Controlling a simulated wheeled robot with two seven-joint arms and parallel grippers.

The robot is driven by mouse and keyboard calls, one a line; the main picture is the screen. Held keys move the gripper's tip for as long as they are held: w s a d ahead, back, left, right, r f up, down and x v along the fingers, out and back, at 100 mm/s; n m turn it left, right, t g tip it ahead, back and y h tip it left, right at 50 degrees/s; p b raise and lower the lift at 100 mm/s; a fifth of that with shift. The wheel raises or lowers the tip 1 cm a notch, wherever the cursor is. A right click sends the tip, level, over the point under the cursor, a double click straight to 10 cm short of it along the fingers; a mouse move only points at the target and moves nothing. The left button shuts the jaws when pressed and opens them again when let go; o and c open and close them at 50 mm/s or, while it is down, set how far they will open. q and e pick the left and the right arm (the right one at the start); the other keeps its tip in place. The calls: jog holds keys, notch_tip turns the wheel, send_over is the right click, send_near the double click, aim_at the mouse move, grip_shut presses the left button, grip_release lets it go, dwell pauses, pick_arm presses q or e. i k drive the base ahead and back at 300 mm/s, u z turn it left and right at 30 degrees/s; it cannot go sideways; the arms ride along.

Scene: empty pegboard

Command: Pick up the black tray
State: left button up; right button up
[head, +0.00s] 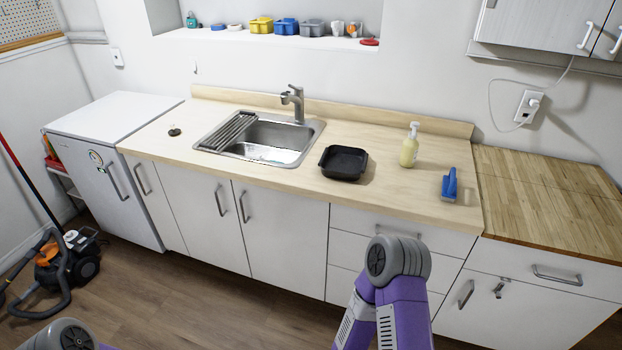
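The black tray (343,163) is a small, dark, square pan with raised walls. It sits upright on the light wooden counter (300,191), to the right of the sink and near the counter's front edge. Nothing touches it. My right arm comes in at the bottom, with its purple and grey links below and in front of the counter, apart from the tray. Part of my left arm shows at the bottom left corner. Neither gripper is in view.
Counter around the tray is free. Closed drawers (392,227) are below; a vacuum cleaner (68,262) stands at far left.

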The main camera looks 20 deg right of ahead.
aim_at(337, 162)
jog(key=u, duration=0.5)
jog(key=i, duration=1.5)
jog(key=z, duration=0.75)
